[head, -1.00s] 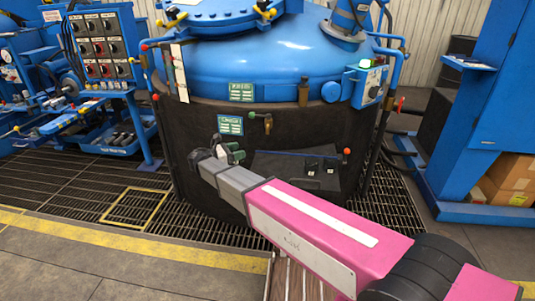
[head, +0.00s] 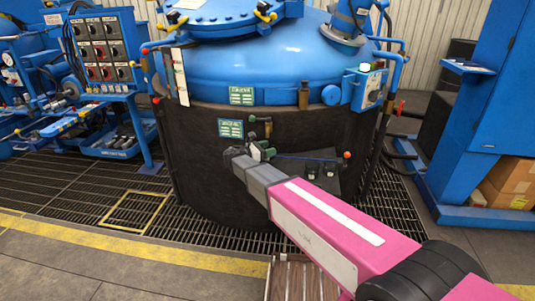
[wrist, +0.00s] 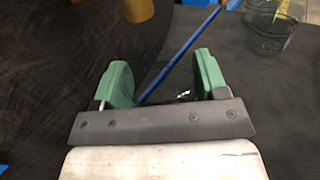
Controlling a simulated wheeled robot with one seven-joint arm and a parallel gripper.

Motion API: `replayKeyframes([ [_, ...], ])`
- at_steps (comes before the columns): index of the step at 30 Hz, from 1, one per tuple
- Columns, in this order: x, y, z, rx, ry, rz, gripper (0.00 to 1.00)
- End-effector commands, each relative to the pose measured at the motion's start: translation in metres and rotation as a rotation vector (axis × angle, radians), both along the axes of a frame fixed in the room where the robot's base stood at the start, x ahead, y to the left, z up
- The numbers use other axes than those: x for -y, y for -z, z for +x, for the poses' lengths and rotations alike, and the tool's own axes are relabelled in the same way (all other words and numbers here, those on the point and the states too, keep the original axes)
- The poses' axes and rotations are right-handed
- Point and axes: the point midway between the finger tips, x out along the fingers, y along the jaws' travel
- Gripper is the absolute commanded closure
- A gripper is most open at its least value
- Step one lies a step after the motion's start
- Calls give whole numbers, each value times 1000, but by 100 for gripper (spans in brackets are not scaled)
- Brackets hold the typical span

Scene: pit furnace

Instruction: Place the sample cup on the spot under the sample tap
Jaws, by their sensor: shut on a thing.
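My gripper (head: 258,152) is at the furnace front, just below the small brass sample tap (head: 267,128). In the wrist view its two green fingers (wrist: 163,80) stand apart, shut on the sample cup, which is see-through and hard to make out; only a small glint (wrist: 183,94) shows between them. A brass part, seemingly the tap (wrist: 138,8), is cut off at the top of the wrist view, ahead of the fingers. The spot under the tap is hidden behind my gripper in the head view.
A dark shelf (head: 293,178) with a blue back edge juts from the furnace front. Two small dark-looking vessels (head: 321,169) stand on it; a clear one (wrist: 268,32) shows in the wrist view. A red-knobbed lever (head: 346,155) is right of them. Grating (head: 80,190) surrounds the furnace.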

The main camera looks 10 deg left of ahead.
Motion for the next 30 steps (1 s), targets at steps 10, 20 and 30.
replayKeyframes([
  [10,-1,21,0,0,0,0,57],
  [20,-1,24,0,0,0,0,8],
  [30,-3,21,-2,-1,-1,-1,8],
])
